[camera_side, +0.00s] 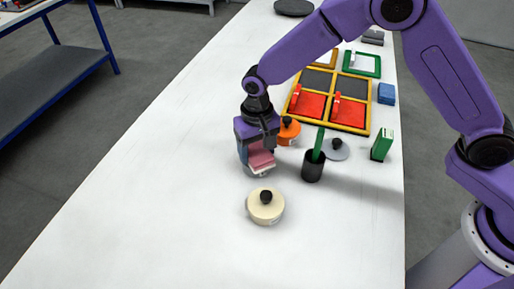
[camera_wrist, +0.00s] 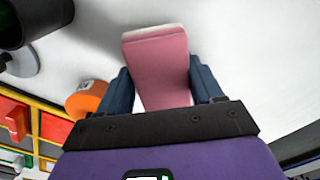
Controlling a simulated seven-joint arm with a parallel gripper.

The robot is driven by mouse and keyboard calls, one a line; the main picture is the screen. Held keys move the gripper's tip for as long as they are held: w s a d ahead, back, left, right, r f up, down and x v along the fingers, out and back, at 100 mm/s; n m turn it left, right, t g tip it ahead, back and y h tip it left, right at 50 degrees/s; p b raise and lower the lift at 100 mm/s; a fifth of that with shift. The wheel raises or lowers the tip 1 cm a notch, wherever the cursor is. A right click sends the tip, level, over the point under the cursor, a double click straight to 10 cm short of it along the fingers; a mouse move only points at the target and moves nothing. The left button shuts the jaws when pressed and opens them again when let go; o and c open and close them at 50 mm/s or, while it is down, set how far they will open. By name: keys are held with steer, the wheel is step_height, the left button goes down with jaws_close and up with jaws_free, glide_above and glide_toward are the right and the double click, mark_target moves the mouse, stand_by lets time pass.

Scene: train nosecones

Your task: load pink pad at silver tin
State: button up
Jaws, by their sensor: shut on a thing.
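The pink pad (camera_side: 261,158) is held between the fingers of my gripper (camera_side: 259,150), low over the white table. In the wrist view the pad (camera_wrist: 160,70) is pink with a pale far edge, and the dark fingers of my gripper (camera_wrist: 160,90) close on its two sides. A silvery-grey rounded shape (camera_side: 258,173) shows just beneath the pad, mostly hidden; it may be the silver tin. I cannot tell whether the pad touches it. A flat grey lid with a dark knob (camera_side: 336,149) lies to the right, behind the black cup.
A black cup (camera_side: 313,168) with a green item stands right of my gripper. A cream lidded tin (camera_side: 265,210) is in front, an orange tin (camera_side: 288,136) behind. The table's left front is clear.

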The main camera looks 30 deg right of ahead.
mark_target(257, 149)
steer(key=shift+f, duration=0.1)
steer(key=shift+r, duration=3.6)
steer(key=s+d+r, duration=0.1)
steer(key=d, duration=1.4)
steer(key=s+d+r, duration=0.1)
steer(key=d, duration=1.4)
steer(key=shift+s+d+r, duration=0.15)
steer(key=shift+s+d, duration=0.05)
steer(key=shift+s, duration=0.05)
